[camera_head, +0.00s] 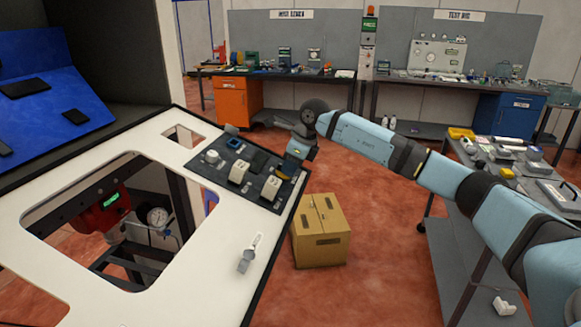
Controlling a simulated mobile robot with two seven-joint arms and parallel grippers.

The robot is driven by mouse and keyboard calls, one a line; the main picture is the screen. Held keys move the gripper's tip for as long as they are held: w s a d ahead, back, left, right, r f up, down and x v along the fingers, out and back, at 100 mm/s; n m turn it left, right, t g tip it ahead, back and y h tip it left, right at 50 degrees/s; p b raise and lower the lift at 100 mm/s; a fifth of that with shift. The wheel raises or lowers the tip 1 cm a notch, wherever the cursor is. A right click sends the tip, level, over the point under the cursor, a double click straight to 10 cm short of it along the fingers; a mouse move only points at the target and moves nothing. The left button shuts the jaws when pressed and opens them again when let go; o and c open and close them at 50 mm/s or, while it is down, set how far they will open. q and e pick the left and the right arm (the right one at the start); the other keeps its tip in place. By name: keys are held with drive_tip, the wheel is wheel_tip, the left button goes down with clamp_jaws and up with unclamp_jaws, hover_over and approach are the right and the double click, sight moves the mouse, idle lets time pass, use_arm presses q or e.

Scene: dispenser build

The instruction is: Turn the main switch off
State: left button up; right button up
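A dark control panel (227,166) is set in the white dispenser face (125,143). It carries two white switch blocks, one near its middle (238,172) and one nearer its right end (271,187). A round pale knob (211,157) sits at its left end. I cannot tell which of these is the main switch, nor read its position. My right gripper (289,168) is at the panel's far right corner, beyond the right switch block. It is small and partly hidden by its wrist, so its fingers and any contact are unclear. My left gripper is out of view.
A grey lever fitting (249,254) sits lower on the white face. The face has a large opening (105,225) showing a gauge and a red unit. A cardboard box (321,231) stands on the floor. A parts table (440,245) is at the right; benches line the back wall.

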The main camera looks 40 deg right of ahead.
drive_tip(key=o, duration=0.4)
drive_tip(key=shift+r, duration=0.1)
drive_tip(key=b+v, duration=0.1)
drive_tip(key=v, duration=1.2)
drive_tip(key=shift+r, duration=0.35)
drive_tip(key=shift+d, duration=0.1)
